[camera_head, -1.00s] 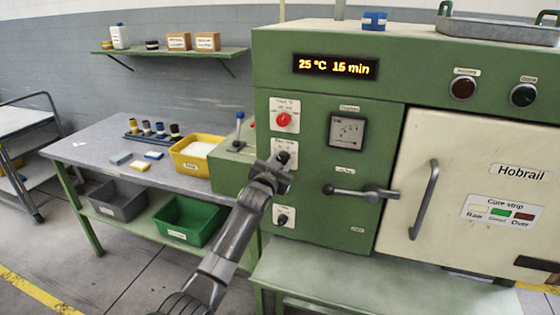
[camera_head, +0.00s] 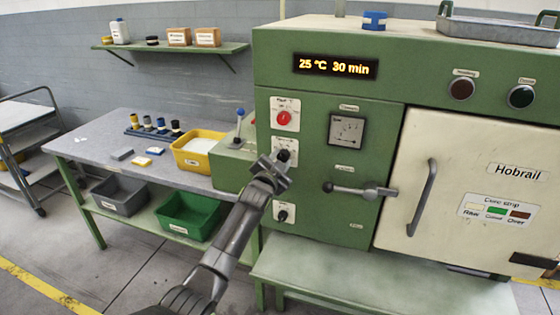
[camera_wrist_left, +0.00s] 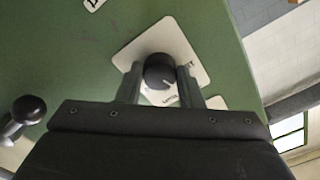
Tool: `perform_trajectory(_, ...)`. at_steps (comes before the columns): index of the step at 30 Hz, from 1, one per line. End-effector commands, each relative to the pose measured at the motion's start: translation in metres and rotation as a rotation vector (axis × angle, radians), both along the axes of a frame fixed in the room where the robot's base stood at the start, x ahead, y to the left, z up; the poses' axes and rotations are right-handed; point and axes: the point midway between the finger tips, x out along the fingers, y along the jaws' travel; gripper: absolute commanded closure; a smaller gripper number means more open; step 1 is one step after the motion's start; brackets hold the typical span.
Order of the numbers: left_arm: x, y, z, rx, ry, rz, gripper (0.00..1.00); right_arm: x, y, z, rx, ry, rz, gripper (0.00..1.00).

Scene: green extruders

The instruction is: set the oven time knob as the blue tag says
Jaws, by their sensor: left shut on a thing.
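The green oven (camera_head: 385,85) has a lit display (camera_head: 335,66) reading 25 °C 30 min. In the left wrist view the knob (camera_wrist_left: 159,71) has a pale pointer line. My left gripper (camera_head: 278,161) is shut on this knob, one finger on each side, and partly hides it in the head view. A blue object (camera_head: 374,20) sits on top of the oven; I can read no writing on it. My right gripper is not in view.
Another black knob (camera_head: 283,214) is lower on the panel. A lever handle (camera_head: 360,190) and the closed door (camera_head: 470,190) are to the right. A lever with a blue ball (camera_head: 240,113) stands left of the panel. A yellow bin (camera_head: 195,160) is on the table.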

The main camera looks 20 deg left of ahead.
Motion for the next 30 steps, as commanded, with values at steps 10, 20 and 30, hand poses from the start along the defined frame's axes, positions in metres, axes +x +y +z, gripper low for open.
perform_trajectory(10,0.000,0.000,-0.001,-0.002,0.003,0.000,0.45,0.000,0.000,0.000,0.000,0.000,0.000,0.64)
perform_trajectory(20,-0.001,0.000,-0.001,-0.002,0.001,0.001,0.45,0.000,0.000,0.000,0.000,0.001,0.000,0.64)
perform_trajectory(30,-0.032,0.001,-0.002,-0.004,0.000,0.000,0.45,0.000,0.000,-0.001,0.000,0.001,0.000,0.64)
